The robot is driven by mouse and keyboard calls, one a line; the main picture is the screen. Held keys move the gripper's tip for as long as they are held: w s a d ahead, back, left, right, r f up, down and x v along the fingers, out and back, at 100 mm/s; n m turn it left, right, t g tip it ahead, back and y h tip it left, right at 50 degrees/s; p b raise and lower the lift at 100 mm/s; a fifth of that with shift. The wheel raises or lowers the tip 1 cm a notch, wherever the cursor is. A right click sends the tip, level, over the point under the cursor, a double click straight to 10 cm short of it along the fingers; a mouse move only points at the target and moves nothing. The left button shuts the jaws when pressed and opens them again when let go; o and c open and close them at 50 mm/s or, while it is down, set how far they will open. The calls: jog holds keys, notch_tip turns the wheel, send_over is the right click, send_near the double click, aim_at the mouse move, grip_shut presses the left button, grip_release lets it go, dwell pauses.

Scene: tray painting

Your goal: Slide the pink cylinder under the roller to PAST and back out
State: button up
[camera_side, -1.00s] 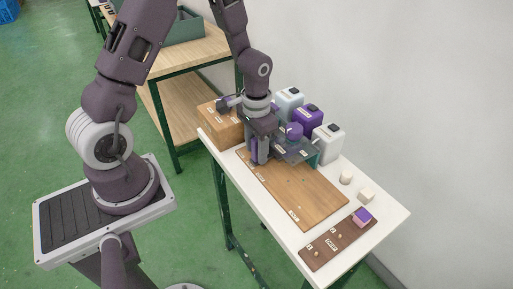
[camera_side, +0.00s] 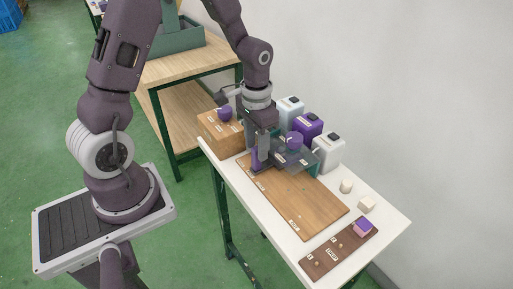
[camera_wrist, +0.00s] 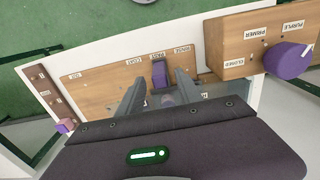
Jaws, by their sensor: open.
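In the side view my gripper (camera_side: 262,150) is at the board's far left end. A small mauve-pink shape (camera_wrist: 167,98), probably the pink cylinder, shows between the fingers in the wrist view, partly hidden; I cannot tell if a finger touches it.
A purple knob (camera_wrist: 288,60) sits on a wooden box with CLOSED, PRIMER and PURPLE labels. Three bottles, one purple (camera_side: 307,126), stand behind a grey plate. A pink block with a purple top (camera_side: 362,227) sits on the brown rack (camera_side: 325,257). Two pale blocks lie nearby.

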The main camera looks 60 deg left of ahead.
aim_at(256, 157)
notch_tip(256, 157, down, 5)
jog(key=shift+r, duration=0.15)
grip_shut()
dwell(1.4)
